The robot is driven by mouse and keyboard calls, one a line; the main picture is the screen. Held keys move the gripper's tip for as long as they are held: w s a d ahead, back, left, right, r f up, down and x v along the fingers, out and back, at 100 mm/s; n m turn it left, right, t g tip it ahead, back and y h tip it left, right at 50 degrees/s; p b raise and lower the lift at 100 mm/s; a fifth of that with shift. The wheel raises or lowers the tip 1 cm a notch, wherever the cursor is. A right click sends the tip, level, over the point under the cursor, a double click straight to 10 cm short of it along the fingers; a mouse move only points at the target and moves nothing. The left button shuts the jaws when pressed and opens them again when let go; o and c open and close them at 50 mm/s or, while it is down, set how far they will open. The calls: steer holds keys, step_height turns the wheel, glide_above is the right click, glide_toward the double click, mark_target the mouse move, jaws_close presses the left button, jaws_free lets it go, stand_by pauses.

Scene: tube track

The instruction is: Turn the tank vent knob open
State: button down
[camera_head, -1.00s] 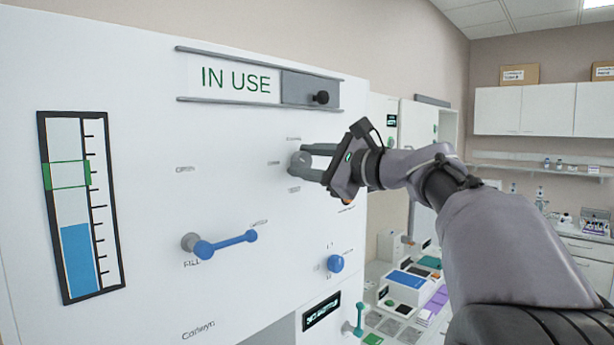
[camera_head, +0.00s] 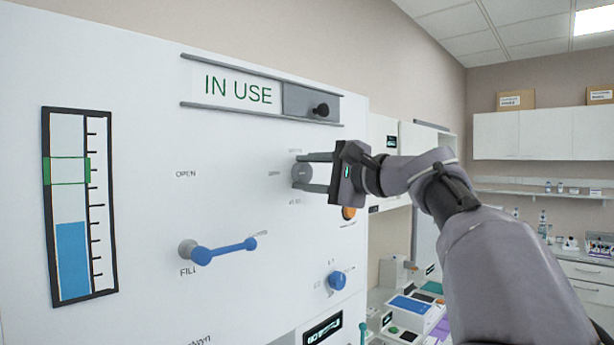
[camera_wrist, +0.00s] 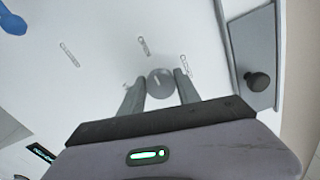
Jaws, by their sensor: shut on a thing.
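The grey round vent knob (camera_head: 302,174) sits on the white tank panel (camera_head: 150,130), with small printed labels around it. My gripper (camera_head: 305,173) reaches in from the right and is shut on the knob, one finger above it and one below. In the wrist view the knob (camera_wrist: 160,82) shows between the two fingers (camera_wrist: 158,88). The labels around the knob are too small and blurred to read. Any pointer mark on the knob cannot be made out.
An "IN USE" sign (camera_head: 238,88) with a slider and black knob (camera_head: 321,110) is above. A blue FILL lever (camera_head: 225,248) and a smaller blue knob (camera_head: 337,281) are below. A level gauge (camera_head: 71,265) is at left. An orange button (camera_head: 349,213) lies close below my gripper.

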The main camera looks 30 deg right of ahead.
stand_by(0.3)
steer(key=c, duration=0.9)
jaws_free()
steer(key=shift+o, duration=0.2)
steer(key=b+v, duration=0.2)
steer(key=v, duration=1.5)
steer(key=shift+s, duration=0.2)
